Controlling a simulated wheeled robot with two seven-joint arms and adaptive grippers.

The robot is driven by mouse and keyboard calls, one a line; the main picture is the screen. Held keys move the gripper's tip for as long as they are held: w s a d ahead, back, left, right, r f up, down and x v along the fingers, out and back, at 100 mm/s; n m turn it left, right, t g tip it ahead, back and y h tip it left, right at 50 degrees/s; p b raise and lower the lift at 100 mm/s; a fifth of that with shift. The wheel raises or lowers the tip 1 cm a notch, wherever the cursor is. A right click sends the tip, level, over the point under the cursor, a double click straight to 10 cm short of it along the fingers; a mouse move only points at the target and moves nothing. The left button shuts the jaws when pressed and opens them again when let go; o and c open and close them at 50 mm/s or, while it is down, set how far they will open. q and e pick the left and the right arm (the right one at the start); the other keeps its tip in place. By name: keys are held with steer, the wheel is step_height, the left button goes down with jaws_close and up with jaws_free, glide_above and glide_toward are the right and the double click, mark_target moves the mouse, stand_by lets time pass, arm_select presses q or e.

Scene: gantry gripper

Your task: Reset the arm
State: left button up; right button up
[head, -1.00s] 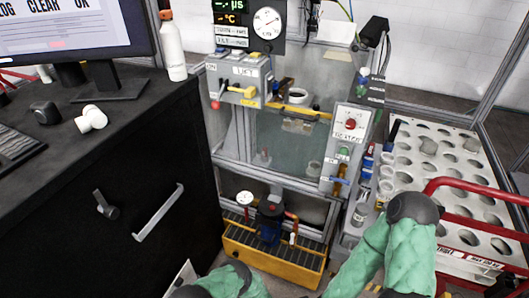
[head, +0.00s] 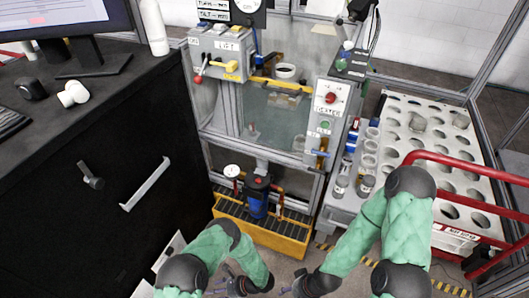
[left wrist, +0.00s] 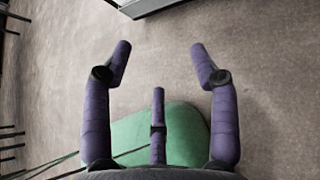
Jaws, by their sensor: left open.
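My two green-sleeved arms hang low in the head view. My left gripper (head: 228,287) is at the bottom edge, in front of the yellow-framed grate, mostly cut off or dark. In the left wrist view the left gripper (left wrist: 160,50) has its purple fingers spread wide with nothing between them, over bare grey floor. A green padded shape lies below its fingers. My right gripper (head: 290,289) is at the bottom edge, just right of the left one. Only a small part of its fingers shows, so its opening is unclear.
A gantry cabinet with a lift panel (head: 222,50) and red-knob panel (head: 331,97) stands ahead. The yellow-framed grate (head: 268,238) sits below. A white rack with holes (head: 395,110) and red rail (head: 465,166) are right. A black cabinet (head: 110,150) is left. Floor shows between.

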arm_select(q)
steer(key=s+d+r+n+g+h+p, duration=0.2)
steer(key=s+d+r+n+g+h, duration=0.15)
steer(key=s+n+h, duration=0.2)
steer(key=s+d+r+n+g+h+p, duration=0.1)
steer(key=s+d+r+n+g+h, duration=0.3)
steer(key=s, duration=0.3)
steer(key=w+d+r+n+t+h+p, duration=0.2)
steer(key=w+d+r+n+t+h, duration=0.15)
steer(key=d+r+n+h, duration=0.3)
steer(key=w+a+r+n+t+p, duration=0.1)
steer(key=w+a+r+n+t, duration=0.2)
steer(key=a+r+n+t, duration=0.1)
step_height(320, 180, up, 4)
steer(key=shift+w+a+f+n+t+y, duration=0.25)
steer(key=shift+a+n+y, duration=0.2)
steer(key=shift+n, duration=0.75)
